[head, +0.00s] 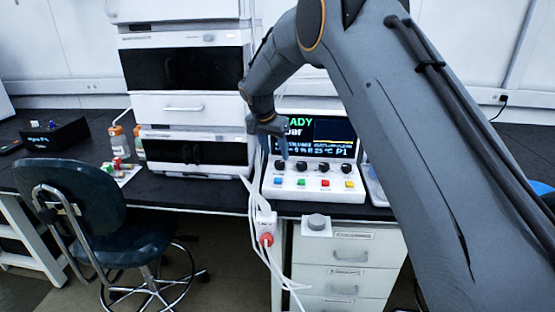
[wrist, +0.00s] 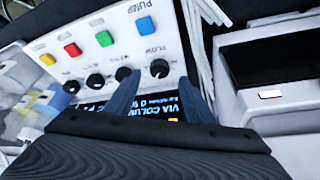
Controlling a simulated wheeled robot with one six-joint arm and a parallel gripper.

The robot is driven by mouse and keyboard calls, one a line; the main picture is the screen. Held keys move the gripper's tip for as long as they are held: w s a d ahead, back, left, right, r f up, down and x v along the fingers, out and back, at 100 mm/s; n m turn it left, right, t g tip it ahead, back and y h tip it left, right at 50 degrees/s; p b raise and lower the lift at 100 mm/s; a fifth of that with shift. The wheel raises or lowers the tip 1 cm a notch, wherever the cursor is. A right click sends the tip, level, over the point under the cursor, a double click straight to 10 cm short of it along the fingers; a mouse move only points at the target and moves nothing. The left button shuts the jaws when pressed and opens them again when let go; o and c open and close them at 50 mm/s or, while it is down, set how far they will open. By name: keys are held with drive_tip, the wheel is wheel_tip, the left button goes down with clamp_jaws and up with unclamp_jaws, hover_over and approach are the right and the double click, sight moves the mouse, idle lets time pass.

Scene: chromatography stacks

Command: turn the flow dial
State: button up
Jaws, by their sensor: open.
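The flow dial (wrist: 159,68) is a round black knob with a white mark, beside the printed word FLOW on a white control panel. In the head view it is the leftmost knob (head: 279,165), below the screen and above the blue button. My gripper (wrist: 159,78) is open, with its two blue-grey fingers pointing at the panel. In the wrist view the dial shows between the fingertips; I cannot tell whether they touch it. In the head view my gripper (head: 274,152) is right at the dial and partly covers the screen's left side.
The panel has other black knobs (wrist: 95,82) beside the flow dial and blue, green, red and yellow buttons (wrist: 105,38). A white instrument stack (head: 190,135) stands close on the left. White cables (head: 262,205) hang down the bench front. A blue chair (head: 95,215) stands at left.

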drive_tip(key=v, duration=0.2)
drive_tip(key=shift+s+r, duration=0.15)
drive_tip(key=shift+r, duration=0.15)
